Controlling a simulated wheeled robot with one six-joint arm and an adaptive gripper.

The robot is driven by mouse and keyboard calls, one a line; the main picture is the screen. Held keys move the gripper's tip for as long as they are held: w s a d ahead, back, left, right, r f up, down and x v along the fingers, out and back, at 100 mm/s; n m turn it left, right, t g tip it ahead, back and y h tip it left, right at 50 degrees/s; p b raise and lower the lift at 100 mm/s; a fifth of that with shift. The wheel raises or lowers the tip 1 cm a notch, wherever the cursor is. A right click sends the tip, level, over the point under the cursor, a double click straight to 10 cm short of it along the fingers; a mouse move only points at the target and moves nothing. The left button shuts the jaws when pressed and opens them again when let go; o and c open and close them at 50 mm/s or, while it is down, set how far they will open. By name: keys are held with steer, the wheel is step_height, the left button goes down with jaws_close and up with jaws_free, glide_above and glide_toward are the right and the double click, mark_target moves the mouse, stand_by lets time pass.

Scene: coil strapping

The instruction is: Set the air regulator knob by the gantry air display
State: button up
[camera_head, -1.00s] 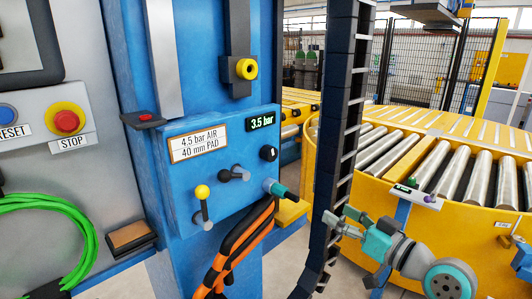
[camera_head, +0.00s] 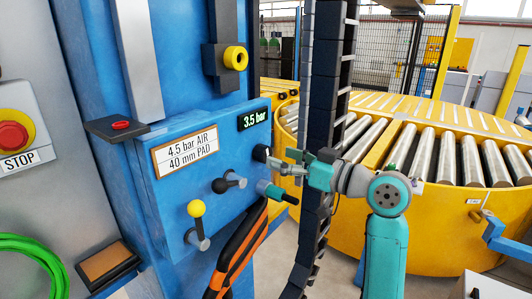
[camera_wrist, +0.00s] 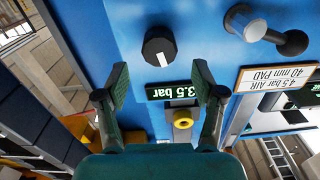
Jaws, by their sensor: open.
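The black air regulator knob (camera_head: 261,153) is on the blue panel, below the green-lit display (camera_head: 246,120) reading 3.5 bar. A label (camera_head: 186,150) beside it reads 4.5 bar AIR, 40 mm PAD. In the head view my gripper (camera_head: 284,162) is just right of the knob and partly covers it. In the wrist view, upside down, the knob (camera_wrist: 159,46) shows a white pointer mark. It lies ahead of my open fingers (camera_wrist: 160,84), with nothing between the fingertips. The display (camera_wrist: 172,90) shows between the fingers.
Orange-black hoses (camera_head: 237,252) hang below. A dark cable chain (camera_head: 318,120) stands right of the panel, with a roller conveyor (camera_head: 440,150) behind.

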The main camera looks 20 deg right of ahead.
mark_target(268, 153)
steer(key=shift+x, duration=2.5)
steer(key=c, duration=1.1)
